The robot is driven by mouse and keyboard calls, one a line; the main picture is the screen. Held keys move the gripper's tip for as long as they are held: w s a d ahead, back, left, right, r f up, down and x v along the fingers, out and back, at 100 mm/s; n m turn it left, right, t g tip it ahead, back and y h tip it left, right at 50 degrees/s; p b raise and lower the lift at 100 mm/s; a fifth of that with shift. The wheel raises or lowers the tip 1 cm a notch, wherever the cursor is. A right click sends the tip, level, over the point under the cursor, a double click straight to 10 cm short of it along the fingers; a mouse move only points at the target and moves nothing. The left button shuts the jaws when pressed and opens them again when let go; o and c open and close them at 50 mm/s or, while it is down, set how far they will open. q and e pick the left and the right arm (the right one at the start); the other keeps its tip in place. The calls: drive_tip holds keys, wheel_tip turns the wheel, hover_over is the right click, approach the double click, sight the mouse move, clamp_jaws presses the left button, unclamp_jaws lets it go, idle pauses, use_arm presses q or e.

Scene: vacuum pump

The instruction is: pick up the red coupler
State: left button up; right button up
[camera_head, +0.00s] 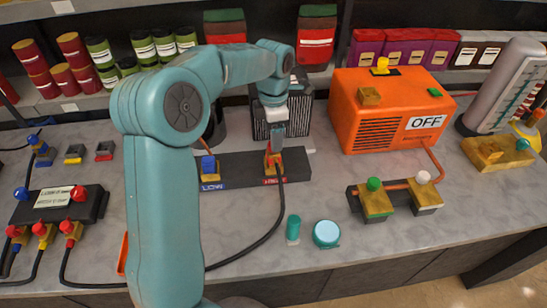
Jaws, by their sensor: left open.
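A red coupler (270,161) sits at the "HIGH" end of a dark block (240,171), and a black hose curves down from beside it. My left arm comes in from the lower left and reaches over to the block. My left gripper (275,146) points down right at the red coupler. Its jaws are open and partly hide the coupler, so I cannot tell whether they touch it. A blue coupler (208,165) sits at the "LOW" end of the same block. My right gripper is not in view.
An orange machine (385,110) reading "OFF" stands at right. In front are a block with green and white knobs (374,184), a teal cylinder (293,229) and a round teal lid (326,233). A manifold (57,205) with hoses lies left. Shelves of cans run behind.

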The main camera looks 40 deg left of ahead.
sight(273, 158)
use_arm(q)
wheel_tip(273, 158, down, 5)
drive_tip(key=shift+p, duration=0.4)
drive_tip(key=shift+d, duration=0.1)
drive_tip(key=shift+c, duration=0.3)
clamp_jaws()
drive_tip(key=shift+r, duration=0.1)
